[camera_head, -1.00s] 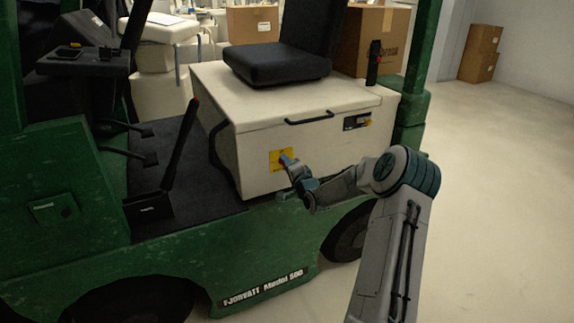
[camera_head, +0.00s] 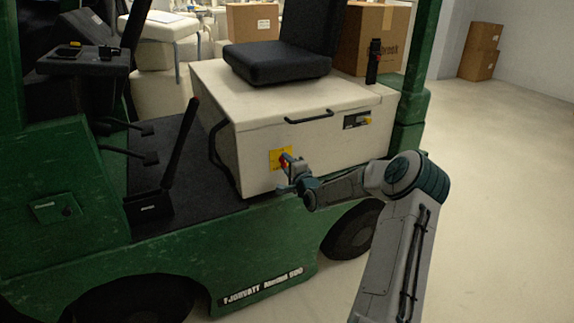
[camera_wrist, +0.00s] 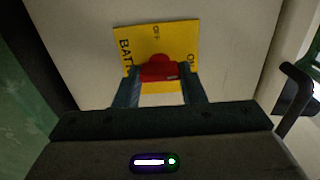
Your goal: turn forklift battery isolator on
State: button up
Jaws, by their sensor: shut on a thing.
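The isolator's red knob (camera_wrist: 158,69) sits on a yellow label plate (camera_wrist: 152,34) on the side of the cream battery cover (camera_head: 252,176). My gripper (camera_wrist: 160,76) is shut on the red knob, with one finger on each side. The knob's exact pointing direction is hard to tell. In the head view the knob (camera_head: 284,160) shows just above my gripper (camera_head: 287,174), and the yellow plate (camera_head: 275,155) is partly covered.
The green forklift body (camera_head: 240,250) lies below the cover. A black handle (camera_wrist: 296,84) stands close to the right of my gripper in the wrist view. A black lever (camera_head: 180,145) rises at the left. Open floor (camera_head: 500,200) lies to the right.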

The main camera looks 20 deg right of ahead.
jog(key=o, duration=1)
jog(key=shift+s, duration=0.15)
jog(key=s, duration=0.9)
jog(key=s+p, duration=0.1)
jog(key=s, duration=0.3)
jog(key=shift+s+d, duration=0.25)
jog(key=shift+s, duration=0.05)
